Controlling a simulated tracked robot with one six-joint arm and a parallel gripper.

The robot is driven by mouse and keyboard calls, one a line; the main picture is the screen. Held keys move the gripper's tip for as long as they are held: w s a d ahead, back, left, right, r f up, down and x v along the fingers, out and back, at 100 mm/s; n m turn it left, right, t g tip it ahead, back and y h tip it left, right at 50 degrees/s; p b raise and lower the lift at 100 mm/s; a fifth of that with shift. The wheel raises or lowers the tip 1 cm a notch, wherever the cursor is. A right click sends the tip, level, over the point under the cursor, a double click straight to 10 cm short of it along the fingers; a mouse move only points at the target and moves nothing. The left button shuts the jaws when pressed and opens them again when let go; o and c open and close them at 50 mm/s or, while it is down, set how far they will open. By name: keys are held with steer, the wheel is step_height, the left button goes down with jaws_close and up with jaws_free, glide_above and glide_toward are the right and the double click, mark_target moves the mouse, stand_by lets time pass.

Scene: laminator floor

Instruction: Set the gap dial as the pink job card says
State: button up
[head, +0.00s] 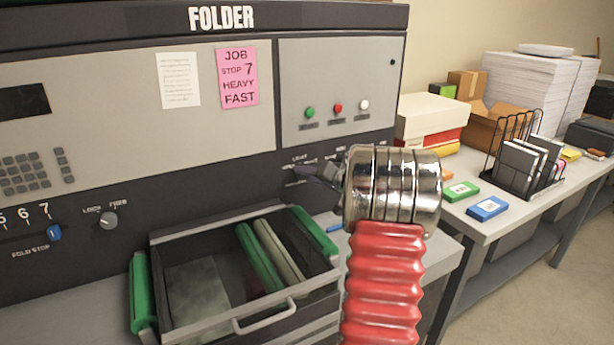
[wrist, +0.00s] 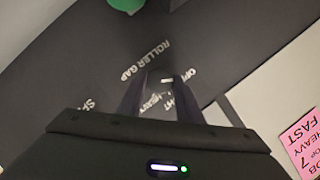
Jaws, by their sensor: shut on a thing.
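The pink job card (head: 239,78) on the folder's front reads JOB, STOP 7, HEAVY, FAST; part of it also shows in the wrist view (wrist: 306,145). My gripper (head: 318,175) reaches the dark lower panel, just below the LIGHT label. In the wrist view its two dark fingers (wrist: 158,100) are closed around the gap dial (wrist: 153,84), beside the ROLLER GAP lettering. Parts of the words LIGHT and HEAVY show around the fingers. The dial is mostly hidden, and I cannot tell which label its pointer faces.
The blue fold stop (head: 55,233) sits below the 7. A LOCK/FREE knob (head: 108,221) is to its right. An open tray (head: 240,322) with green-ended rollers stands below the panel. A side table (head: 470,222) at right holds boxes, a wire rack and paper stacks.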

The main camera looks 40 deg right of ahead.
steer(key=shift+a, duration=0.1)
steer(key=shift+c, duration=0.4)
steer(key=shift+f+m, duration=0.1)
steer(key=shift+m, duration=0.3)
steer(key=m+t, duration=0.2)
steer(key=m, duration=0.3)
steer(key=f+m+t, duration=0.1)
steer(key=m+t, duration=0.1)
steer(key=m, duration=0.4)
steer(key=m+t, duration=0.1)
steer(key=m, duration=0.5)
steer(key=shift+s+d+f+t, duration=0.1)
steer(key=shift+d+f+t, duration=0.1)
steer(key=shift+f+t, duration=0.15)
steer(key=m+h, duration=0.1)
steer(key=m, duration=0.2)
steer(key=m+h, duration=0.1)
steer(key=m, duration=0.2)
steer(key=shift+a+f+m+t+h, duration=0.1)
steer(key=shift+a+m+t+h, duration=0.05)
steer(key=shift+m+t+h, duration=0.25)
